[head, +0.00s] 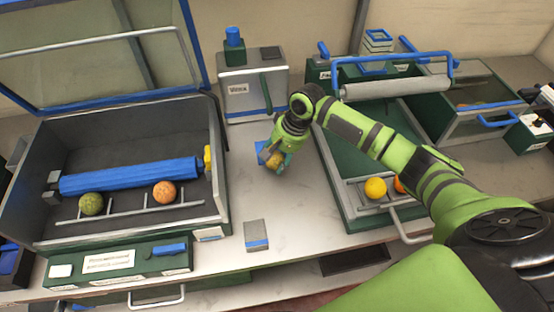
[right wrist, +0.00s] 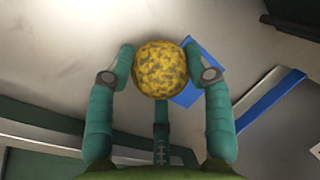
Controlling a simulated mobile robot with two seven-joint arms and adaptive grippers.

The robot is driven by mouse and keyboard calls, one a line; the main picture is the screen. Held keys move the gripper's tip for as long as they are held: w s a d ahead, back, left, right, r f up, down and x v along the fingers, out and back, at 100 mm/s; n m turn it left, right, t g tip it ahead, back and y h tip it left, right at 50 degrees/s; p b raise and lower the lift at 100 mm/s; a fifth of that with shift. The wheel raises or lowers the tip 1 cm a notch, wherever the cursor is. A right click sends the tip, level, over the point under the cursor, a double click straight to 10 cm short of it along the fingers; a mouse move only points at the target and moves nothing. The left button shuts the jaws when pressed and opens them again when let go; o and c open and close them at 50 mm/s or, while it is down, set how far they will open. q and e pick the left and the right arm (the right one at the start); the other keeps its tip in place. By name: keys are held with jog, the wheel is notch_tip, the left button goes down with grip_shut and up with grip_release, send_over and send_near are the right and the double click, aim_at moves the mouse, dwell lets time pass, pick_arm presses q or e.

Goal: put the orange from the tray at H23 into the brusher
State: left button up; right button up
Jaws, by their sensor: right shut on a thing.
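My right gripper (head: 271,157) is shut on a mottled yellow-brown orange (right wrist: 160,68), held above the bare worktop between the two large machines. The orange shows between the teal fingers in the right wrist view and partly in the head view. At the left stands an open-lidded grey machine (head: 220,155) with a blue roller (head: 130,175). A greenish orange (head: 91,204) and a speckled orange one (head: 164,192) rest at its front rail. I cannot read which machine is the brusher or which tray is H23. My left gripper is not in view.
A green machine (head: 335,165) with a pale roller (head: 395,88) stands right, a yellow orange (head: 375,188) at its front; my right arm partly covers another. A grey box (head: 252,88) stands behind the gripper. A small grey-and-blue block (head: 256,236) lies in front. Worktop between is mostly clear.

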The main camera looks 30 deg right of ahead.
jog(key=shift+f, duration=0.9)
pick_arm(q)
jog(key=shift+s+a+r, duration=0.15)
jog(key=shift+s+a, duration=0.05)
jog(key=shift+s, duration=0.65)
pick_arm(e)
jog(key=shift+f, duration=0.1)
jog(key=shift+f, duration=0.1)
jog(key=o, duration=1.2)
jog(key=shift+c, duration=0.2)
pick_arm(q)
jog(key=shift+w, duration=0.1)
